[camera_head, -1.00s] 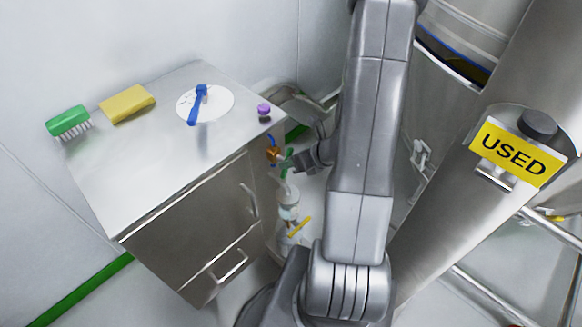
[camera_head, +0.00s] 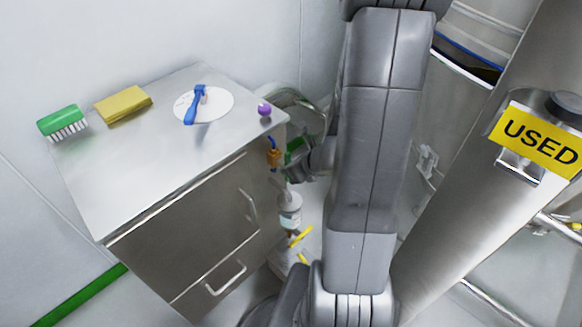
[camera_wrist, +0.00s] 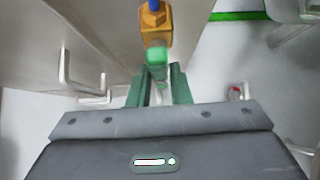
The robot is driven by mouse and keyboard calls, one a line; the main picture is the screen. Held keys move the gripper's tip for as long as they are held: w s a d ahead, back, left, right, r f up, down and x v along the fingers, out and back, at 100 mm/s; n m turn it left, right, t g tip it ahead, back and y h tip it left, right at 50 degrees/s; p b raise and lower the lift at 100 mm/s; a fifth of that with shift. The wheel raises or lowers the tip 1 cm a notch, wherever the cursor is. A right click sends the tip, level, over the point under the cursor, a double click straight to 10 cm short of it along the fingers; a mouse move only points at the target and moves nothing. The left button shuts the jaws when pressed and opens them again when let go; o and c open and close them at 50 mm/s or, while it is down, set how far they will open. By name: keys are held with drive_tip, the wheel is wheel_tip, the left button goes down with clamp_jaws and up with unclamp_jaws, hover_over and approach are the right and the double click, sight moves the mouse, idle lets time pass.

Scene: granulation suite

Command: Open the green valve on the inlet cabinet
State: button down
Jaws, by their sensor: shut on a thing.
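The inlet cabinet (camera_head: 200,240) is a steel cabinet on the left in the head view, with a bare metal top and two handles on its front. On its right side is a brass valve body (camera_head: 273,156), seen close up at the top of the wrist view (camera_wrist: 155,27). The green valve handle (camera_wrist: 157,57) hangs just below the brass in the wrist view. My gripper (camera_wrist: 159,85) is shut on this green handle, its dark green fingers on either side. In the head view my gripper (camera_head: 294,172) is beside the cabinet, partly hidden by my arm.
A green brush (camera_head: 62,121), yellow sponge (camera_head: 123,103), white disc with a blue tool (camera_head: 217,103) and purple knob (camera_head: 264,110) are on the cabinet top. A white bottle (camera_head: 289,210) is below the valve. A steel column with a yellow USED sign (camera_head: 540,139) stands right.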

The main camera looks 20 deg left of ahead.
drive_tip(key=c, duration=1.3)
unclamp_jaws()
drive_tip(key=p+v, duration=0.5)
drive_tip(key=v, duration=0.9)
drive_tip(key=shift+w+a+f, duration=0.1)
drive_tip(key=shift+f, duration=0.1)
drive_tip(key=b+x, duration=0.4)
drive_tip(key=x, duration=0.9)
drive_tip(key=shift+a+f+b, duration=0.15)
drive_tip(key=shift+a+b, duration=0.05)
drive_tip(key=shift+b, duration=0.2)
